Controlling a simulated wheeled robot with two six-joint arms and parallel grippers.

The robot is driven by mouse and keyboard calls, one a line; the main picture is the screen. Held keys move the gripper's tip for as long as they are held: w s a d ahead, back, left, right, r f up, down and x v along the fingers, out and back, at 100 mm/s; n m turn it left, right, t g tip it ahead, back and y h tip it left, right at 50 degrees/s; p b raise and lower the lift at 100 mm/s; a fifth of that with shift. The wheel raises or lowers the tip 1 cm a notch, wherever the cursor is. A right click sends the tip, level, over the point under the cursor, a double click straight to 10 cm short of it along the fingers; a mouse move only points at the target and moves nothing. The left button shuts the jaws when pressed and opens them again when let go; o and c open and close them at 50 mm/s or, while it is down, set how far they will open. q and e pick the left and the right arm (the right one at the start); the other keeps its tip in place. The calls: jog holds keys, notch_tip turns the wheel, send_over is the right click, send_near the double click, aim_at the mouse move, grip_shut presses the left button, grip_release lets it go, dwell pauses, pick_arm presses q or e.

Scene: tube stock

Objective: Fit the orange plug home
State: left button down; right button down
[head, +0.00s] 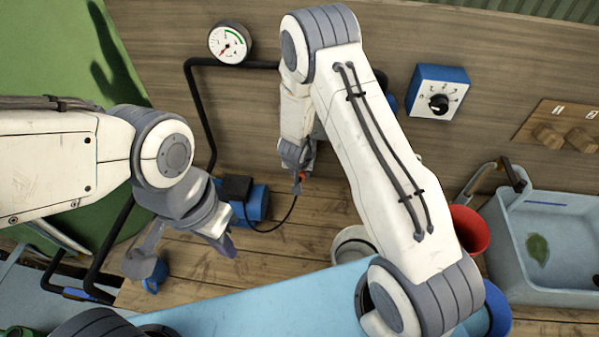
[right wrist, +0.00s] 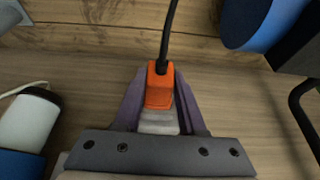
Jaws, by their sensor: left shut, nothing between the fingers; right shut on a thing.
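The orange plug (right wrist: 159,88) sits between the two purple fingers of my right gripper (right wrist: 157,100), which is shut on it. In the head view the plug (head: 302,176) is a small orange spot at the tip of my right gripper (head: 298,163), in front of the wooden wall. A black cable (head: 270,228) runs from the plug to a black box (head: 236,188) on a blue unit (head: 257,203). My left gripper (head: 229,244) is shut and empty, low on the left. I cannot make out a socket for the plug in either view.
A gauge (head: 230,44) on black pipe (head: 196,110) and a blue dial box (head: 438,92) are on the wall. A red bucket (head: 469,232) and a pale blue sink (head: 515,250) stand at the right. My right arm hides part of the wall.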

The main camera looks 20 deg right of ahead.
jog(key=shift+c, duration=2.1)
grip_release()
jog(key=p+v, duration=0.2)
jog(key=v, duration=0.8)
jog(key=shift+r+p, duration=0.2)
jog(key=shift+p, duration=0.1)
jog(key=shift+s, duration=0.15)
